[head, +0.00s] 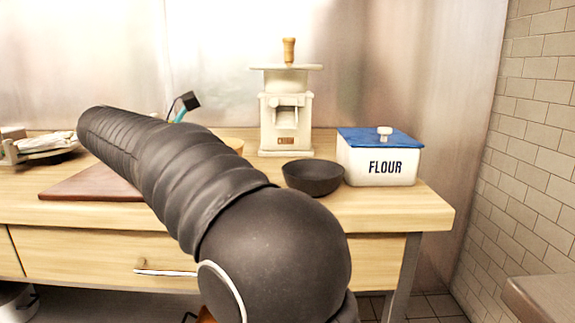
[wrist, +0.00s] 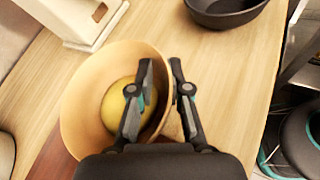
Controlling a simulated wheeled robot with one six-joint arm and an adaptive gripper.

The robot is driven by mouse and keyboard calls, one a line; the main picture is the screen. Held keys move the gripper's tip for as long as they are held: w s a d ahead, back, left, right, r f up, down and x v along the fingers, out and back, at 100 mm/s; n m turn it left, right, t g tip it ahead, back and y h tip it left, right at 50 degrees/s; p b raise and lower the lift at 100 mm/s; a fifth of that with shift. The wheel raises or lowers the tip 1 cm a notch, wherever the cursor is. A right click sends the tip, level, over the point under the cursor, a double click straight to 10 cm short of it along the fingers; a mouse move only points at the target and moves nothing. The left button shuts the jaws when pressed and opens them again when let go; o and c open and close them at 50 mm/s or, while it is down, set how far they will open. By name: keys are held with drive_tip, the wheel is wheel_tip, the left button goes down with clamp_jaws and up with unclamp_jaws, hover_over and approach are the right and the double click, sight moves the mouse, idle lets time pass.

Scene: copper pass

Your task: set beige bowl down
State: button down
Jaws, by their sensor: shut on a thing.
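The beige bowl (wrist: 85,95) is in the wrist view, with a round yellow thing (wrist: 115,103) inside it. My gripper (wrist: 161,70) is shut on the bowl's right rim, one finger inside the bowl and one outside. In the head view only a small part of the bowl (head: 235,144) shows past my arm, which hides the rest. I cannot tell whether its base touches the wooden counter (head: 400,210).
A dark bowl (head: 313,177) stands in front of a cream grinder (head: 286,120), beside a blue-lidded flour box (head: 380,160). A reddish-brown board (head: 85,187) lies left of my arm. Bare counter lies between the beige bowl and the dark bowl.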

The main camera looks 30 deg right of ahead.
drive_tip(key=d, duration=1)
drive_tip(key=w+d, duration=0.1)
drive_tip(key=d, duration=0.4)
drive_tip(key=shift+w+d, duration=0.1)
drive_tip(key=shift+d, duration=1.25)
drive_tip(key=shift+f+b, duration=0.4)
drive_tip(key=shift+f, duration=0.35)
drive_tip(key=shift+w+f+p, duration=0.1)
drive_tip(key=shift+f+p, duration=0.25)
drive_tip(key=shift+p, duration=0.05)
drive_tip(key=shift+f, duration=0.4)
drive_tip(key=shift+f, duration=0.15)
drive_tip(key=c, duration=1.1)
unclamp_jaws()
drive_tip(key=shift+a, duration=0.1)
drive_tip(key=shift+f, duration=0.1)
